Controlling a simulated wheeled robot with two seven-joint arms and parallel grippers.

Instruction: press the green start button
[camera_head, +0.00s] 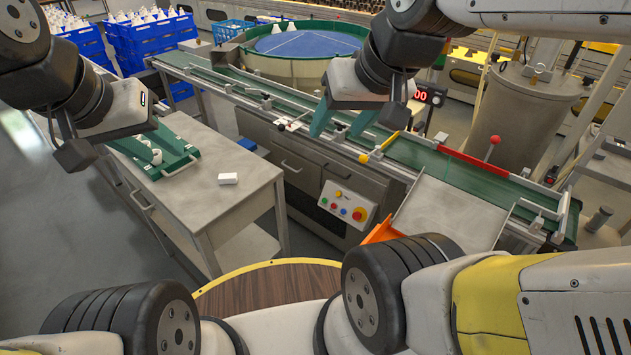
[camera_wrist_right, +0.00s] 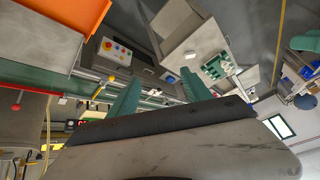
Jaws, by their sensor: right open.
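The control panel (camera_head: 347,206) is on the front of the grey cabinet under the conveyor. It carries a green button (camera_head: 323,201) at its left end, other small coloured buttons, and a large red button on yellow (camera_head: 359,214) at its right. The panel (camera_wrist_right: 116,49) also shows in the right wrist view. My right gripper (camera_head: 341,122) is open and empty, its teal fingers above the conveyor edge, above and apart from the panel. My left gripper (camera_head: 132,142) is over the grey side table near the green tray; its fingers blend with the tray, so its opening is unclear.
The green tray (camera_head: 181,167) with white bulbs and a small white box (camera_head: 228,178) are on the side table (camera_head: 215,205). An orange chute (camera_head: 381,229) and a red-knobbed lever (camera_head: 494,140) stand right of the panel. Floor shows between table and cabinet.

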